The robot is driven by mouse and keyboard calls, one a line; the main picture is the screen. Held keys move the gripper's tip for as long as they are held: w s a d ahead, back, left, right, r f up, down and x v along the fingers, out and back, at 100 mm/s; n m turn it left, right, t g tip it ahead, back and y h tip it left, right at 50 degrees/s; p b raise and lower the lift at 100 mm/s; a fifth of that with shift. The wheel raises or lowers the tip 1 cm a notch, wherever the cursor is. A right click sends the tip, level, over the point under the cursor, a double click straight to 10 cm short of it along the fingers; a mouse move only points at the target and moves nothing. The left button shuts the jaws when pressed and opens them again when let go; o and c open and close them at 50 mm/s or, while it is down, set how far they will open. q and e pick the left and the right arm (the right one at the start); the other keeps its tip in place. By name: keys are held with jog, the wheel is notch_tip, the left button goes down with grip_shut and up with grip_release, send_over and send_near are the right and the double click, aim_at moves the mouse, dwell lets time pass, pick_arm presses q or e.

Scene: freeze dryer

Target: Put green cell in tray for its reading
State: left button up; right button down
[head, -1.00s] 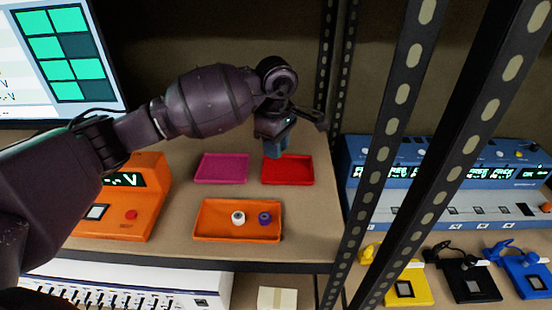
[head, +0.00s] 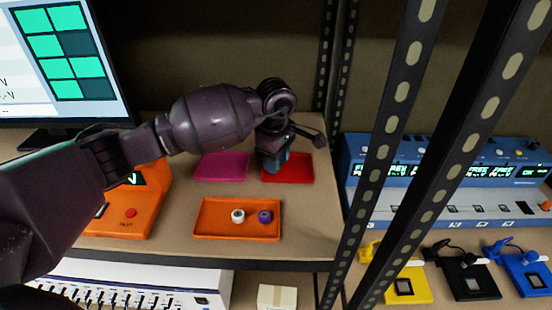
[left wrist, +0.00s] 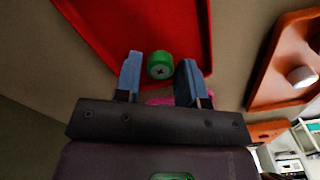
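The green cell (left wrist: 160,65) shows in the left wrist view between the two blue fingers of my left gripper (left wrist: 159,80), with a narrow gap on each side. The gripper looks open around it. In that view the cell appears against the red tray (left wrist: 105,22); I cannot tell for sure whether it rests on the floor of the tray. In the head view my left gripper (head: 274,162) is low over the left part of the red tray (head: 300,172) and hides the cell. My right gripper is not in view.
A magenta tray (head: 222,167) lies left of the red one. An orange tray (head: 215,231) in front holds a white cell (head: 238,216) and a purple cell (head: 265,217). An orange meter (head: 145,205) stands left. A black rack post (head: 336,220) bounds the shelf on the right.

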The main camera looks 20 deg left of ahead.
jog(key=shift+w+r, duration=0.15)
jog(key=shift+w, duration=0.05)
